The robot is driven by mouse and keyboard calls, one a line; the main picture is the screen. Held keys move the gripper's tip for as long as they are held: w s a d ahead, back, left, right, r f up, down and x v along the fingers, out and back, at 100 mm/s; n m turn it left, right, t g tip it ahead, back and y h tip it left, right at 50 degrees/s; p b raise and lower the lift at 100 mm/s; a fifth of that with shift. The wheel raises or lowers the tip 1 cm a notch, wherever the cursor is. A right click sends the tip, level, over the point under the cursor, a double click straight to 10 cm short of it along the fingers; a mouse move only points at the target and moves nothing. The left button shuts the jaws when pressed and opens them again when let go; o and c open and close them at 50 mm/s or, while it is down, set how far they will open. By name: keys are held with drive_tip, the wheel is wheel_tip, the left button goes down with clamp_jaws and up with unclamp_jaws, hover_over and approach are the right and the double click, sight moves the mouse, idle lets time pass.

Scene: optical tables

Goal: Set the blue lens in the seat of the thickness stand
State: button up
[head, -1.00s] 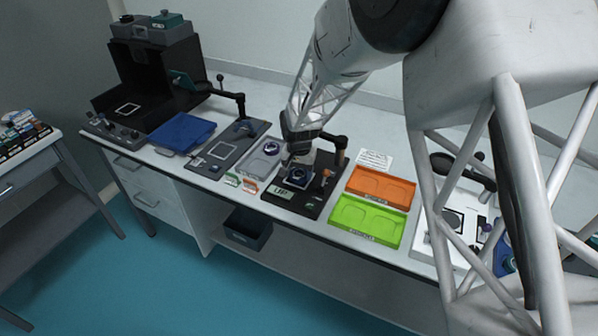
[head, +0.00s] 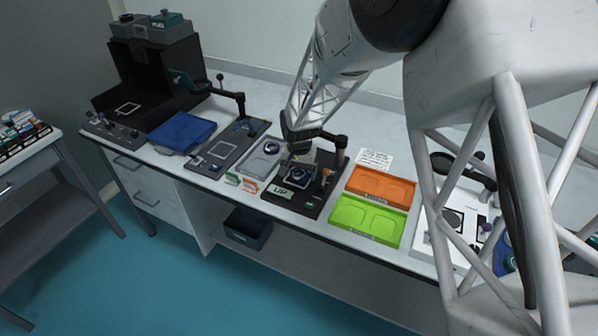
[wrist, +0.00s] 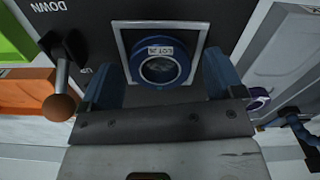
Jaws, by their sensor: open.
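The blue lens (wrist: 161,66), a blue ring with a "LOT" label, lies face up inside the pale square outline of the seat (wrist: 121,32) on the black thickness stand. It looks roughly centred there; whether it is fully down cannot be told. In the head view the stand (head: 308,207) is a black plate with an "UP" label, and the lens (head: 299,174) shows on it. My gripper (wrist: 160,84) is open, its blue fingers to either side of the lens and apart from it. In the head view my gripper (head: 302,158) is just above the seat.
A lever with a brown knob (wrist: 60,107) stands left of the seat in the wrist view, by "DOWN" and "UP" marks. In the head view, a grey tray (head: 256,166) holding a round part is left of the stand; orange (head: 380,186) and green (head: 367,221) trays are right.

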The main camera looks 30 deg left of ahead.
sight(300, 174)
wheel_tip(300, 174, up, 12)
idle(0.6)
idle(0.9)
drive_tip(key=s+d+r, duration=0.2)
drive_tip(key=d+r, duration=0.3)
drive_tip(key=d, duration=0.5)
drive_tip(key=s+d+r+m+t, duration=0.15)
drive_tip(key=d+r, duration=0.35)
drive_tip(key=d, duration=0.6)
drive_tip(key=s+d+r, duration=0.3)
drive_tip(key=d+r, duration=0.3)
drive_tip(key=d, duration=0.4)
drive_tip(key=s+d+t, duration=0.1)
drive_tip(key=s+d, duration=2)
drive_tip(key=s, duration=0.2)
drive_tip(key=shift+s+r+m, duration=0.2)
drive_tip(key=shift+r+m, duration=0.15)
drive_tip(key=shift+m, duration=0.1)
